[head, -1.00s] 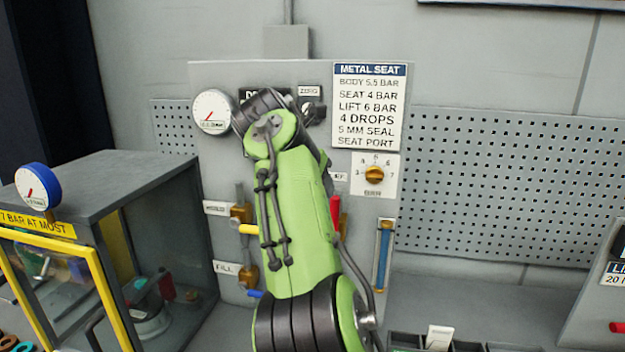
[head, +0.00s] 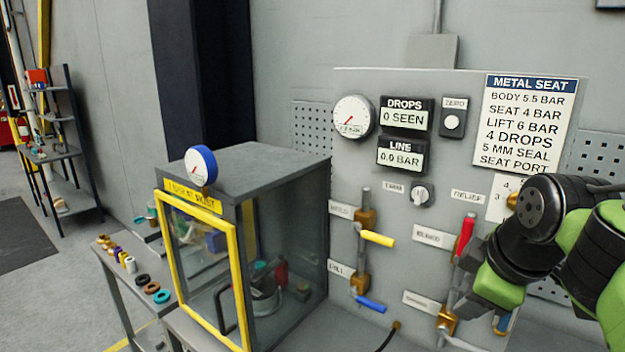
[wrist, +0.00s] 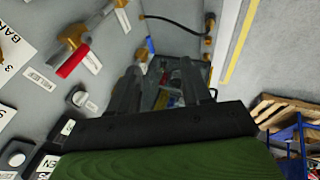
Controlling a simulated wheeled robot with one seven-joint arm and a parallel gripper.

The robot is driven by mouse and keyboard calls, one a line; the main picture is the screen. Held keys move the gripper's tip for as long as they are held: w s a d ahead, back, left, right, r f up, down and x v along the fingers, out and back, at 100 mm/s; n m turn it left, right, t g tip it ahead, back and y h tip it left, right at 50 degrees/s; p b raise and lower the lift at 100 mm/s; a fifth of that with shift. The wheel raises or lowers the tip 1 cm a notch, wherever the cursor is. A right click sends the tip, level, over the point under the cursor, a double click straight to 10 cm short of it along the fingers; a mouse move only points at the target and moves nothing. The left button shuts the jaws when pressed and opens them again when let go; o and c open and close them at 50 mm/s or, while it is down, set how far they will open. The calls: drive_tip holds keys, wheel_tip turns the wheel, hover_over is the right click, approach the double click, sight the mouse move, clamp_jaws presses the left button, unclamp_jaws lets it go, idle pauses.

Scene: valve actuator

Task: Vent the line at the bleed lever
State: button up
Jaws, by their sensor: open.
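The grey panel (head: 350,88) carries several levers with small labels too blurred for me to tell which one reads bleed. A yellow lever (head: 378,238) sits above a blue lever (head: 370,304) on the left pipe. A red lever (head: 465,236) stands upright on the right pipe, with a pale lever (head: 462,343) below it. The line display (head: 403,157) reads 0.0 BAR. In the wrist view, my gripper (wrist: 160,75) is open and empty, with the red lever (wrist: 73,62) to its left. My arm covers part of the panel's right side in the head view.
A yellow-framed cabinet (head: 290,165) with a blue gauge on top stands left of the panel. A side table (head: 112,262) holds several coloured rings. A hose (head: 388,338) hangs low by the panel. The floor at far left is open.

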drive_tip(key=s+a+f+m, duration=0.4)
drive_tip(key=s+f+m, duration=0.1)
drive_tip(key=s+f, duration=0.2)
drive_tip(key=s+a+f+m, duration=0.4)
drive_tip(key=s+f+m, duration=0.2)
drive_tip(key=s, duration=0.3)
drive_tip(key=shift+s+a+f, duration=0.35)
drive_tip(key=shift+a+f, duration=0.05)
drive_tip(key=shift+f, duration=0.2)
